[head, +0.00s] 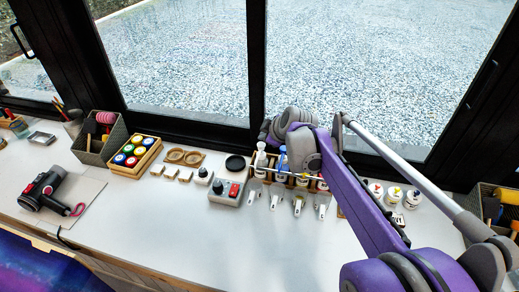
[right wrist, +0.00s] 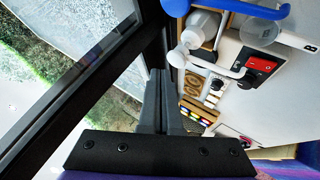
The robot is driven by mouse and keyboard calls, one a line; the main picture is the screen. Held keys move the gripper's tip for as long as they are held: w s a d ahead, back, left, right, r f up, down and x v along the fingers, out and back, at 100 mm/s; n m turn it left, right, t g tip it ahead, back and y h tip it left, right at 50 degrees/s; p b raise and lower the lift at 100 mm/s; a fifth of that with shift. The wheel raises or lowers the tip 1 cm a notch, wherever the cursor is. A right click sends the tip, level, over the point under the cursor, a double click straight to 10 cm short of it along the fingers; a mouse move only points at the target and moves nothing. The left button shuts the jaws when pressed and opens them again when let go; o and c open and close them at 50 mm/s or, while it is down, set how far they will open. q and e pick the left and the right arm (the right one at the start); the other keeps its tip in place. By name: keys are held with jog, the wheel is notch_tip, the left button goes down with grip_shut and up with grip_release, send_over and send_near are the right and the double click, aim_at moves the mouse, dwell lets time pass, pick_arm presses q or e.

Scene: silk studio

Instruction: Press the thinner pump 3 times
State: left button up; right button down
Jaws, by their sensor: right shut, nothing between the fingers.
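My right gripper (head: 265,130) is above and behind the pump bottles, close to the window frame. Its fingers (right wrist: 165,112) are shut and empty in the right wrist view. A white pump bottle (head: 261,160) stands at the left of the wooden rack; a white pump with a clear body (right wrist: 198,28) shows in the right wrist view. A blue pump (head: 283,158) stands to its right, and its blue spout (right wrist: 242,8) crosses the wrist view's top. I cannot tell which pump is the thinner one. My forearm hides part of the rack. My left gripper is out of view.
A grey control box (head: 225,191) with a red switch sits left of the rack. Colour jars (head: 135,150) stand in a wooden tray further left, and white jars (head: 394,194) stand right. The front middle worktop is clear.

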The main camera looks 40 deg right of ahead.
aim_at(263, 146)
jog(key=shift+f, duration=0.1)
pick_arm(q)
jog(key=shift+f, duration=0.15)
pick_arm(e)
jog(key=shift+f, duration=0.4)
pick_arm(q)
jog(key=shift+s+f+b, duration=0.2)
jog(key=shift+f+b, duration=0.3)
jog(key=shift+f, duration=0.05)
pick_arm(e)
jog(key=shift+f, duration=0.85)
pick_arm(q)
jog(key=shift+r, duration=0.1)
pick_arm(e)
jog(key=shift+r, duration=0.1)
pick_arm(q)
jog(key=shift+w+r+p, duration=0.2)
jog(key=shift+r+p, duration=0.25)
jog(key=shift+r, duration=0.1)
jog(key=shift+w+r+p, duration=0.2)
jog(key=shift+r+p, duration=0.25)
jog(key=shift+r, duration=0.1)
pick_arm(e)
jog(key=shift+r, duration=1.2)
jog(key=shift+r, duration=0.1)
